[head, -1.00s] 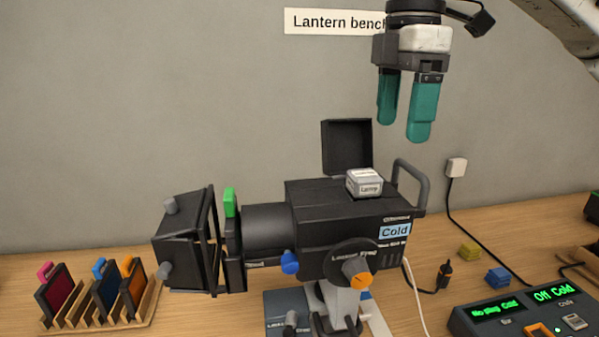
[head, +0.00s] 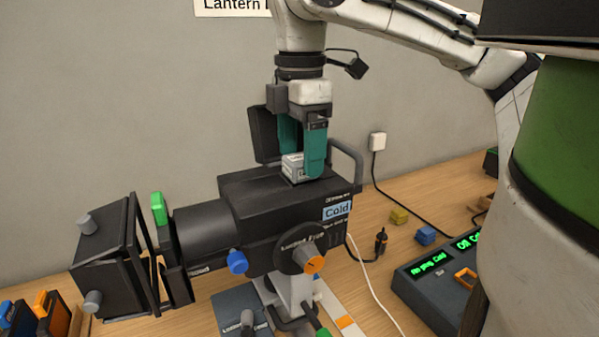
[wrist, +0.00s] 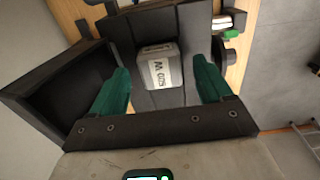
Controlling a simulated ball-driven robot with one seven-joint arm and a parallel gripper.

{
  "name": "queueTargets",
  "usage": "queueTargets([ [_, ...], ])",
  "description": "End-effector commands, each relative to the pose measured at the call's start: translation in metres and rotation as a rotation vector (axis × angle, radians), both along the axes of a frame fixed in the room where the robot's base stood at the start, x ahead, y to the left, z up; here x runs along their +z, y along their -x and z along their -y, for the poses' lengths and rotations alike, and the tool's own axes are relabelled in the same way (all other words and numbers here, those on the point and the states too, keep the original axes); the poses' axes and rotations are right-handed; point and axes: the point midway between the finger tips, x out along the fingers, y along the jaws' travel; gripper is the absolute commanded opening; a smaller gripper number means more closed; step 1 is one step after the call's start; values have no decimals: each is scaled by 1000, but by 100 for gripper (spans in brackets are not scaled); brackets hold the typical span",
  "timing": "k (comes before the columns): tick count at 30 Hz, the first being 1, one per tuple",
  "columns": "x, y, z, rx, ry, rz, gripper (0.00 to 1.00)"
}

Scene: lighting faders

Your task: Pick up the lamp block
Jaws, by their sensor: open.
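The lamp block (head: 291,166) is a small pale grey block with a white label, on top of the black lantern (head: 240,187) by the raised lid. In the wrist view the lamp block (wrist: 160,68) shows a label that looks like "M 025". My gripper (head: 301,165) has teal fingers and points down over the lantern. Its fingers are open on either side of the lamp block, and the right finger hides part of it in the head view. In the wrist view my gripper (wrist: 165,95) has a gap on both sides of the block.
The raised black lid (head: 264,133) stands close behind my gripper. A grey handle (head: 349,160) rises to the right.

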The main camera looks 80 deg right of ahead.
Motion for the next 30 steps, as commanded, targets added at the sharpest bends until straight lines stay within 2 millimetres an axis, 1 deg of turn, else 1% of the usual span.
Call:
queueTargets([
  [1,-8,0,0,0,0,-1,79],
  [4,-16,0,0,0,0,0,79],
  [12,-19,0,-1,1,0,0,79],
  [14,-19,0,-1,1,0,0,74],
  [27,-19,0,-1,1,0,0,32],
  [28,-19,0,-1,0,-1,1,29],
  [30,-19,0,-1,0,0,1,29],
])
